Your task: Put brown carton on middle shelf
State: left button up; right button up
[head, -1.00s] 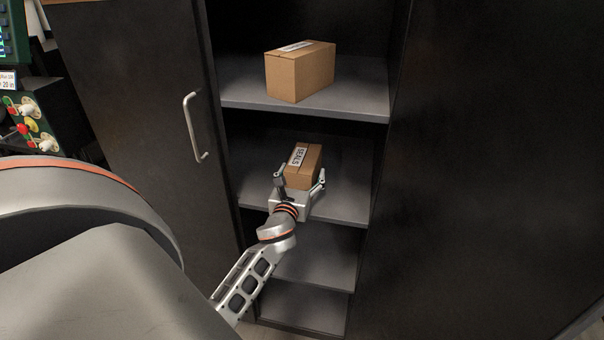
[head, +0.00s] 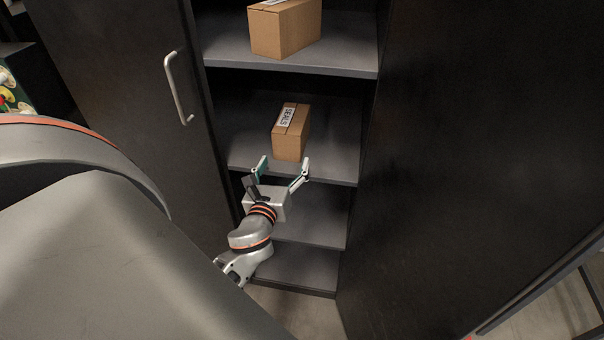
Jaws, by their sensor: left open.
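A brown carton (head: 290,142) with a white "SEALS" label stands on a grey shelf (head: 338,160) of the dark cabinet, near its front edge. This shelf is below the one with the larger carton. My left gripper (head: 283,167) is open and empty just in front of the carton and the shelf's front edge. Its two fingers are spread apart, and the carton is clear of them as far as I can see. My right gripper is not in view.
A larger brown carton (head: 285,28) stands on the shelf above (head: 350,58). Lower shelves (head: 308,217) are empty where visible. The cabinet's left door (head: 120,100), with a metal handle (head: 178,88), stands open. A dark panel (head: 450,150) borders the right side.

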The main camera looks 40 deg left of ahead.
pick_arm(q)
jog(key=s+d+f+n+g+h, duration=0.2)
jog(key=s+d+f+n+h, duration=0.3)
jog(key=s+d+f+n, duration=0.3)
jog(key=s+d+f+n+g+h, duration=0.3)
jog(key=s+d+f+n+h, duration=0.2)
jog(key=d+f+n, duration=1)
jog(key=s+d+n, duration=0.1)
jog(key=s, duration=0.2)
jog(key=shift+s+d+f+n+h, duration=0.2)
jog(key=shift+s+d+n+h, duration=0.05)
jog(key=shift+d+n+h, duration=0.1)
